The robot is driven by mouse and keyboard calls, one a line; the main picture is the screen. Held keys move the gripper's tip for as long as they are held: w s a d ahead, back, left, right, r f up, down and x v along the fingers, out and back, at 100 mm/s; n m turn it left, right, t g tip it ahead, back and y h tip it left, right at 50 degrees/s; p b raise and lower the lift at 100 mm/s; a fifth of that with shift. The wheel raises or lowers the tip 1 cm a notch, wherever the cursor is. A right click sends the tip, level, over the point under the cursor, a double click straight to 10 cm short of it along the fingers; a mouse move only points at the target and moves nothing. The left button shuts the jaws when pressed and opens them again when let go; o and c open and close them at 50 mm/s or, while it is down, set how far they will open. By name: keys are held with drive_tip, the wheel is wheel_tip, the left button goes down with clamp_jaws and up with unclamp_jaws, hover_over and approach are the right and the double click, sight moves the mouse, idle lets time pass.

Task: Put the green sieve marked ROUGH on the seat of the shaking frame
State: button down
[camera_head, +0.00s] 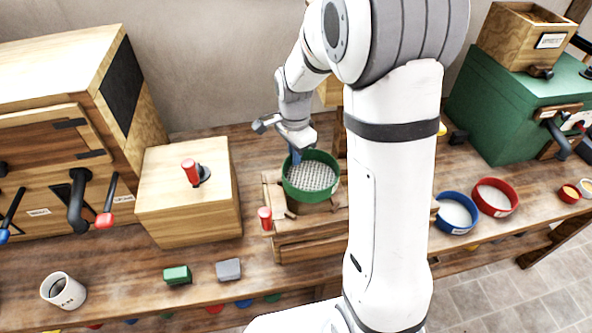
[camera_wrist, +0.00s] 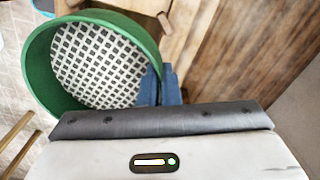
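The green sieve (camera_head: 293,193), a round green ring with a pale mesh, is at the wooden shaking frame (camera_head: 290,250) in the head view. Whether it rests on the seat or hangs just above it I cannot tell; the sieve covers the seat. My gripper (camera_head: 296,156) is at the sieve's far-left rim, pointing down. In the wrist view the sieve (camera_wrist: 40,68) fills the upper left, and the blue fingers of my gripper (camera_wrist: 160,88) are closed on its rim. No ROUGH mark is readable.
A wooden box with a red-handled lever (camera_head: 190,172) stands left of the frame. Green and grey blocks (camera_head: 229,270) and a mug (camera_head: 63,291) lie in front. Blue (camera_head: 456,227) and red (camera_head: 511,197) round sieves or bowls are on the right, before a green machine (camera_head: 490,105).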

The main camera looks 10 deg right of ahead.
sight(293, 169)
drive_tip(key=shift+a+f, duration=0.15)
drive_tip(key=shift+f, duration=0.8)
drive_tip(key=shift+s+a+f+p, duration=0.1)
drive_tip(key=shift+f+p, duration=0.25)
drive_tip(key=shift+f, duration=1.4)
drive_tip(key=shift+f, duration=0.25)
drive_tip(key=c, duration=1.6)
unclamp_jaws()
drive_tip(key=shift+r, duration=0.1)
drive_tip(key=shift+c, duration=0.2)
